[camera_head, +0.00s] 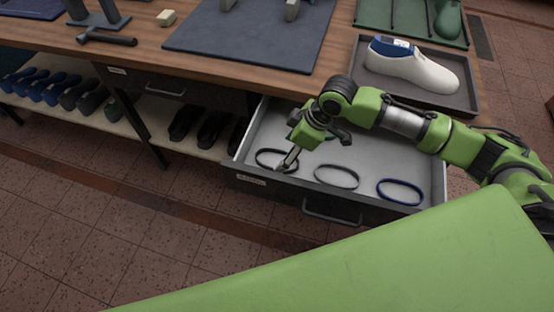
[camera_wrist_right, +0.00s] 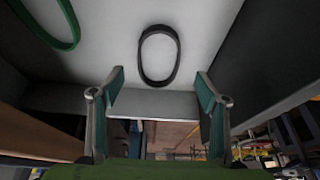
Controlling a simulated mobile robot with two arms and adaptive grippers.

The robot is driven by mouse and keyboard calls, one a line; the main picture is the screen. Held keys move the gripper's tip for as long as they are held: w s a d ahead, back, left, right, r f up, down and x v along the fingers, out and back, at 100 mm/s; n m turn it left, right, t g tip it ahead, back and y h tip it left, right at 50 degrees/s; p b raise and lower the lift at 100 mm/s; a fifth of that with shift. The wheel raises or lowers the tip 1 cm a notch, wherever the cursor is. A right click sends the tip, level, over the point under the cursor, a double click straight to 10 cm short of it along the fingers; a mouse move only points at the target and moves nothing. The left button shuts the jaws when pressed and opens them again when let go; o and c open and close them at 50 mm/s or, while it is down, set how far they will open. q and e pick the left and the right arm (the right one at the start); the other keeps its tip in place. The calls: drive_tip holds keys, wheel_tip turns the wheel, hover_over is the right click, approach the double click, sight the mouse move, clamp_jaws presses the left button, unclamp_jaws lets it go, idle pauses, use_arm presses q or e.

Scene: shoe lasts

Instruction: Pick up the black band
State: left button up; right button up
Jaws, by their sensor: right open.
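The black band (camera_head: 259,158) is a dark oval ring lying flat in the open drawer (camera_head: 240,152), at the left of the front row in the head view. In the right wrist view a dark band (camera_wrist_right: 142,58) lies ahead of the fingers, centred between them, and looks like the same one. My right gripper (camera_head: 288,160) is over the black band and hides part of it. In the right wrist view its two fingers (camera_wrist_right: 158,82) stand wide apart with nothing between them. I cannot tell the exact height above the drawer floor. My left gripper is not in view.
A grey band (camera_head: 336,187) and a blue band (camera_head: 400,203) lie to the right in the drawer. A green band (camera_wrist_right: 72,25) shows in the right wrist view. The drawer walls and the worktop (camera_head: 215,55) above are close. A tray (camera_head: 470,108) holds a white shoe last (camera_head: 425,72).

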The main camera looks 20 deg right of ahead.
sight(276, 162)
drive_tip(key=x, duration=0.4)
drive_tip(key=shift+w+f, duration=0.2)
drive_tip(key=shift+f, duration=0.05)
drive_tip(key=c, duration=1)
drive_tip(key=shift+o, duration=0.2)
